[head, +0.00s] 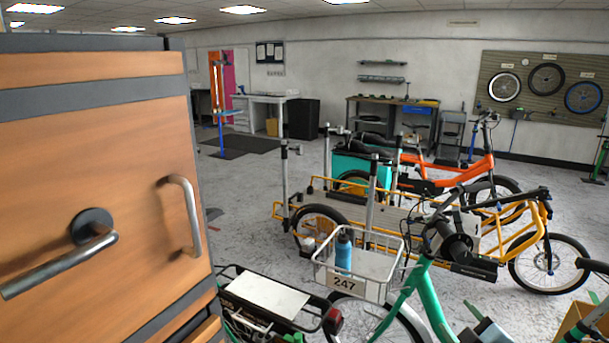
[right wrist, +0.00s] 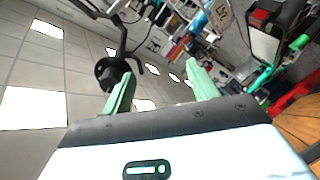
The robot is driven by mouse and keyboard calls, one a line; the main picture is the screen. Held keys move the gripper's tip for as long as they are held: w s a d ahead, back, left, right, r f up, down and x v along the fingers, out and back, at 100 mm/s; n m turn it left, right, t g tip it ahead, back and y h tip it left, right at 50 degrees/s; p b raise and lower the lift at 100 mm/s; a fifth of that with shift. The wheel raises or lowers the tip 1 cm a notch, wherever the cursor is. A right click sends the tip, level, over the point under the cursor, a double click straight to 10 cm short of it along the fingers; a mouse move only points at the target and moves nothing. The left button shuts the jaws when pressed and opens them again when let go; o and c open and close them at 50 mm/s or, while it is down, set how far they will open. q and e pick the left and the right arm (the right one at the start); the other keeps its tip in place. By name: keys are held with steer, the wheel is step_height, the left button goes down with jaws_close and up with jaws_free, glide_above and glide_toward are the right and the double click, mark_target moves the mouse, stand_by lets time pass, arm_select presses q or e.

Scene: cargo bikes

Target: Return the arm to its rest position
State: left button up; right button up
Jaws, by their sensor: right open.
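My right gripper (right wrist: 160,68) shows large in the right wrist view. Its two pale green fingers stand apart with nothing between them. In the head view, what seems to be this gripper (head: 487,328) is at the bottom edge, right of the green bike frame (head: 408,290), and mostly cut off. A black round part with a bar (right wrist: 112,72) appears close beside the left finger in the right wrist view; I cannot tell if they touch. My left gripper is not in view.
A wooden cabinet door (head: 100,170) with metal handles fills the left. A wire basket (head: 360,262) marked 247 holds a blue bottle (head: 343,252). Yellow (head: 505,245) and orange (head: 480,168) cargo bikes stand behind. Clear floor (head: 245,195) lies between the cabinet and the bikes.

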steer(key=s+a+f+m+g+y, duration=0.15)
steer(key=s+a+f, duration=0.25)
steer(key=s+f, duration=0.4)
steer(key=s+a+f+m+g, duration=0.2)
steer(key=s+a+f, duration=0.3)
steer(key=s+f, duration=0.25)
steer(key=s+a+f+m+g, duration=0.1)
steer(key=s+a+f+m, duration=0.1)
steer(key=s, duration=0.6)
steer(key=s+a+f+m+g, duration=0.2)
steer(key=s+a+f, duration=0.2)
steer(key=s+f, duration=0.2)
steer(key=shift+s, duration=1.25)
steer(key=shift+y, duration=0.25)
steer(key=shift+c, duration=0.2)
